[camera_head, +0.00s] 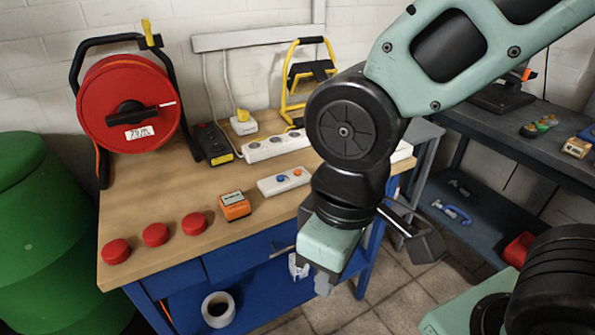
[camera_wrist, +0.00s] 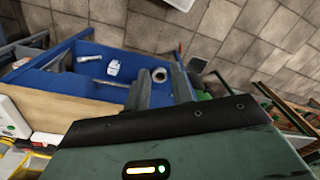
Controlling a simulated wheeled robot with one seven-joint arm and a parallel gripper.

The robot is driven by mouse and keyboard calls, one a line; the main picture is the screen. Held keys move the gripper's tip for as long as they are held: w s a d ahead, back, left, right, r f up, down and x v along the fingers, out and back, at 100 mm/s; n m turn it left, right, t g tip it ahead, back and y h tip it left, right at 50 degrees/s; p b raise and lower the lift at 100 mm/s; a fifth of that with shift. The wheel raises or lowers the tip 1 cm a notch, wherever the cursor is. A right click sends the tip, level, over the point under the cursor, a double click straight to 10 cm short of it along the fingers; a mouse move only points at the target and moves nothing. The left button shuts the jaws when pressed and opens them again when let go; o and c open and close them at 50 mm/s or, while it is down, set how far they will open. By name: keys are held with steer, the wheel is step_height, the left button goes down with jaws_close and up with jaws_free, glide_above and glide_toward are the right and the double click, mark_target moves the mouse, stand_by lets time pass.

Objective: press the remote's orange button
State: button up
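The remote (camera_head: 285,182) is a white slab lying on the wooden worktop, near its middle right. It has a blue button and an orange button (camera_head: 298,173), the orange one at its right end. My gripper (camera_head: 323,285) hangs in front of the bench's front edge, to the right of and below the remote in the head view, apart from it. In the wrist view its two fingers (camera_wrist: 161,72) stand apart with nothing between them. I cannot clearly identify the remote in the wrist view.
An orange meter (camera_head: 234,205) and several red round caps (camera_head: 155,234) lie left of the remote. A white power strip (camera_head: 275,145), a black device (camera_head: 214,144) and a red cable reel (camera_head: 128,100) stand behind. A blue drawer front (camera_head: 245,255) is below the worktop.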

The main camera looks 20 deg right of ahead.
jaws_close()
stand_by(1.4)
